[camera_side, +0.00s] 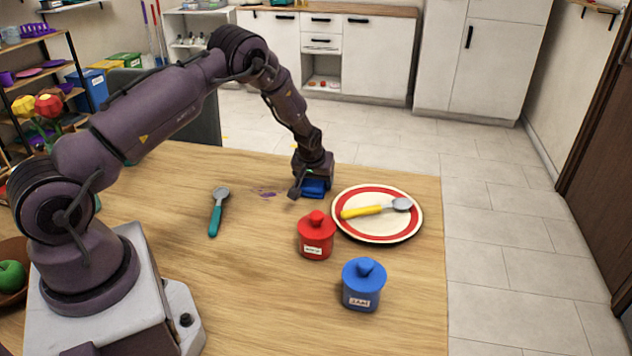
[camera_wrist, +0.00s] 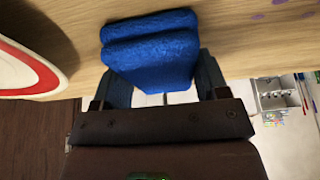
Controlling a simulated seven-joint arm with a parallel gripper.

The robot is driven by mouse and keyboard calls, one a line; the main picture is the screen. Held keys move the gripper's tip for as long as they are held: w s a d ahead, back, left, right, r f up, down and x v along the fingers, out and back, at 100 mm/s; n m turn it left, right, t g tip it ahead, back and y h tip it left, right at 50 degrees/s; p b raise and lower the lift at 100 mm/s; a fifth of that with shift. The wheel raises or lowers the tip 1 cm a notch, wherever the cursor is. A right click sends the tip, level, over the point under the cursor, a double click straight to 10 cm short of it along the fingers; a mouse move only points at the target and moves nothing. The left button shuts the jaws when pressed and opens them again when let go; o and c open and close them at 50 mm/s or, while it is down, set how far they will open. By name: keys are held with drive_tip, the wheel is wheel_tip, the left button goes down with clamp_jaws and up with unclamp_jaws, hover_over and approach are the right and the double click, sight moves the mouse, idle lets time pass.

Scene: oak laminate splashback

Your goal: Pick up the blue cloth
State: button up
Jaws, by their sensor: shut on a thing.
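The blue cloth (camera_side: 314,187) is at my gripper (camera_side: 309,192) near the far edge of the wooden table, left of the plate. In the wrist view the blue cloth (camera_wrist: 152,48) looks thick and folded, and it sits between the two fingers of my gripper (camera_wrist: 160,82). My gripper is shut on it. In the side view the gripper hides part of the cloth. I cannot tell whether the cloth touches the table.
A red-rimmed plate (camera_side: 380,237) holding a yellow-handled spoon (camera_side: 372,211) stands right of my gripper. A red jar (camera_side: 316,238) and a blue jar (camera_side: 363,285) stand nearer. A teal-handled spoon (camera_side: 217,211) lies left, and purple stains (camera_side: 264,192) mark the table.

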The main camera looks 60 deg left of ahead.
drive_tip(key=shift+r, duration=0.15)
drive_tip(key=shift+r, duration=0.25)
wheel_tip(320, 180, up, 2)
drive_tip(key=shift+r, duration=0.2)
drive_tip(key=s+r, duration=0.1)
drive_tip(key=s+d+r, duration=0.1)
drive_tip(key=r, duration=0.1)
drive_tip(key=s+d+r, duration=0.1)
drive_tip(key=r, duration=0.1)
drive_tip(key=shift+s+r, duration=0.15)
drive_tip(key=shift+s, duration=0.25)
drive_tip(key=s+d+r, duration=0.4)
drive_tip(key=s, duration=0.5)
drive_tip(key=shift+r, duration=0.25)
